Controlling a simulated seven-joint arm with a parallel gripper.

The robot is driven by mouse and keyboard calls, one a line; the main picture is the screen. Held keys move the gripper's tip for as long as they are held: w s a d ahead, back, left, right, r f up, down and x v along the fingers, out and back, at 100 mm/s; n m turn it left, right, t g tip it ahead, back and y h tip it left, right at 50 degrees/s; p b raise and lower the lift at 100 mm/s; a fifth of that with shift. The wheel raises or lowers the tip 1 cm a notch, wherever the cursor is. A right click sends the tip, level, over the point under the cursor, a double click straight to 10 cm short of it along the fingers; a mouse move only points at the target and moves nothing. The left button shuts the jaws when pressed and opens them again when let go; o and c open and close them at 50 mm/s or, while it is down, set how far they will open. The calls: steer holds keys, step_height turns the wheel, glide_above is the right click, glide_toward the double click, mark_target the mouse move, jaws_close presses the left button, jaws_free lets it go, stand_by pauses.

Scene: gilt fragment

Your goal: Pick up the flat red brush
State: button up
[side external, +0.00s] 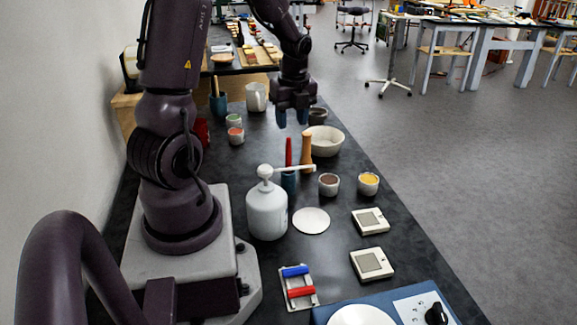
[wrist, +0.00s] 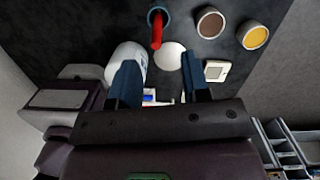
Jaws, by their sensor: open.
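A slim red handle (side external: 289,152), which looks like the red brush, stands upright in a small teal cup (side external: 289,183). Its lower end is hidden in the cup, so I cannot tell whether it is flat. In the wrist view the red handle (wrist: 157,34) rises from the blue-rimmed cup (wrist: 151,13), just beyond the fingers. My gripper (side external: 292,118) points down with its two blue fingers apart and nothing between them. It is above and behind the red handle, not touching it. The wrist view also shows the open fingers (wrist: 158,78).
A white pump bottle (side external: 267,212) stands in front of the cup, its spout reaching right. A tan wooden piece (side external: 307,147) stands close to the handle's right. A white bowl (side external: 328,141) and brown (side external: 329,185) and yellow (side external: 368,184) pots are nearby.

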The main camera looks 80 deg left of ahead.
mark_target(288, 145)
steer(key=f, duration=0.8)
steer(key=shift+s+a, duration=0.25)
steer(key=shift+s, duration=0.05)
steer(key=shift+r, duration=0.1)
jaws_close()
